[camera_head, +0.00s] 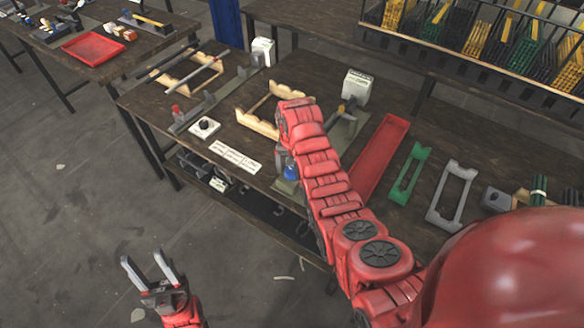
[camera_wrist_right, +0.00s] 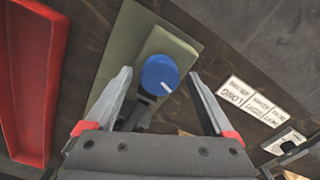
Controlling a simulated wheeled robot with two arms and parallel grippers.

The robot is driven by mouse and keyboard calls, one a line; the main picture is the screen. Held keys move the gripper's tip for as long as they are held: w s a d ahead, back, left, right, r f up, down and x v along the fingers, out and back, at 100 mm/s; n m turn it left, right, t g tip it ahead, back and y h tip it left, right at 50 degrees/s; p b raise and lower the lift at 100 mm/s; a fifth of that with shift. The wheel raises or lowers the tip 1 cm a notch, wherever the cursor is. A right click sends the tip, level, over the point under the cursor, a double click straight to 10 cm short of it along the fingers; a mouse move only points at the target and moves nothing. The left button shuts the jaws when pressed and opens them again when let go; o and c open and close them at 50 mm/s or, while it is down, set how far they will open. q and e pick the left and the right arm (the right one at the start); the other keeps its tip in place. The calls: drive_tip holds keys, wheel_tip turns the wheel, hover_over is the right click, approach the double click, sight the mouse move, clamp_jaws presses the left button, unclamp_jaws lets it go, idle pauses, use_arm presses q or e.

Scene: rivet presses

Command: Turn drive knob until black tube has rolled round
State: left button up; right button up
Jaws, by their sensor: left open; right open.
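The blue drive knob (camera_head: 291,171) with a white pointer line sits at the front end of a grey-green base plate on the bench. In the right wrist view the knob (camera_wrist_right: 160,75) is between the spread fingertips of my right gripper (camera_wrist_right: 159,74), with a gap visible on each side. The right gripper is open; my red right arm hides most of it in the head view. My left gripper (camera_head: 141,256) is open and empty, low in front of the bench. A dark rod (camera_head: 168,62) lies at the bench's back left; I cannot tell whether it is the black tube.
A red tray (camera_head: 381,158), green frame (camera_head: 408,174) and grey frame (camera_head: 452,192) lie right of my arm. Left are a wooden cradle (camera_head: 258,115), a black dial on a white plate (camera_head: 204,127) and a label card (camera_head: 235,156). Open floor lies left of the bench.

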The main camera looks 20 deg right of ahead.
sight(292, 170)
drive_tip(key=shift+r, duration=0.25)
wheel_tip(292, 170, up, 2)
drive_tip(key=shift+w+r+b, duration=0.1)
drive_tip(key=shift+r+b, duration=0.1)
drive_tip(key=shift+b, duration=0.4)
wheel_tip(292, 170, up, 3)
drive_tip(key=shift+f+p, duration=0.1)
drive_tip(key=shift+p, duration=0.65)
wheel_tip(292, 170, up, 12)
drive_tip(key=p, duration=1)
drive_tip(key=shift+f, duration=0.15)
